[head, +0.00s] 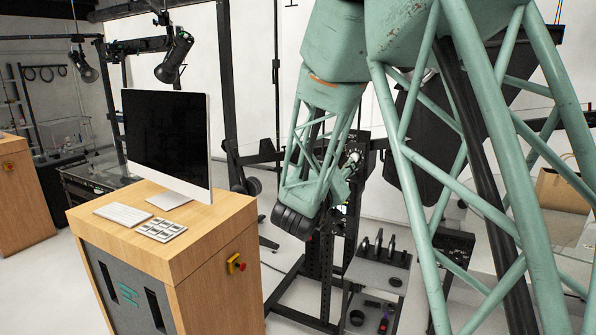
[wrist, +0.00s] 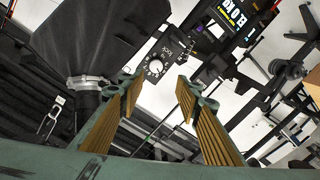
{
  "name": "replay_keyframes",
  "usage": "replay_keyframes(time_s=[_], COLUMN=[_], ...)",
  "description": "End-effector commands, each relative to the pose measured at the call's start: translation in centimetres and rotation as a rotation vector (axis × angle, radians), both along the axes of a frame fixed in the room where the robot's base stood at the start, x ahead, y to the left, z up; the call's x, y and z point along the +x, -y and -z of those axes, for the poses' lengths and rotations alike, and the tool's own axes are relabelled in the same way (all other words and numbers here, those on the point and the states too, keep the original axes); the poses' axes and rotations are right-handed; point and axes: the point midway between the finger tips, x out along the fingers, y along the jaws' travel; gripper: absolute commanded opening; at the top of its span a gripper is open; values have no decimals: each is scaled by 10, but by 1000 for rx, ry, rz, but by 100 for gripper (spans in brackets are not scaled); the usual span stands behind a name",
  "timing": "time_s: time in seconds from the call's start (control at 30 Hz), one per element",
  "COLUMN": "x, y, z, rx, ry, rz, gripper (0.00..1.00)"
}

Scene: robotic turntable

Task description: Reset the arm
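My teal lattice arm fills the right and middle of the head view and bends down to the wrist. In the wrist view my gripper (wrist: 160,86) is open, with its two ribbed, yellowish finger pads apart and nothing between them. Beyond the fingers is a black control box (wrist: 154,66) with a white dial. In the head view the gripper is small and partly hidden near the dark equipment stand, so its fingers are hard to make out there.
A black stand with a tool shelf (head: 376,272) is close to the wrist. A paper bag (head: 562,190) is at right. Pale floor shows between.

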Motion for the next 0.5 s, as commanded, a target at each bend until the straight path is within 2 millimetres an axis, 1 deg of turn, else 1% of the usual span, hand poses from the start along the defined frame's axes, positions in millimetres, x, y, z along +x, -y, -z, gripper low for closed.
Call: replay_keyframes(time_s=[0.27, 0.5], x=[-10, -28], y=[-6, -14], z=[-4, -6], rx=[124, 226], ry=[-46, -102], rz=[-85, -159], gripper=[32, 32])
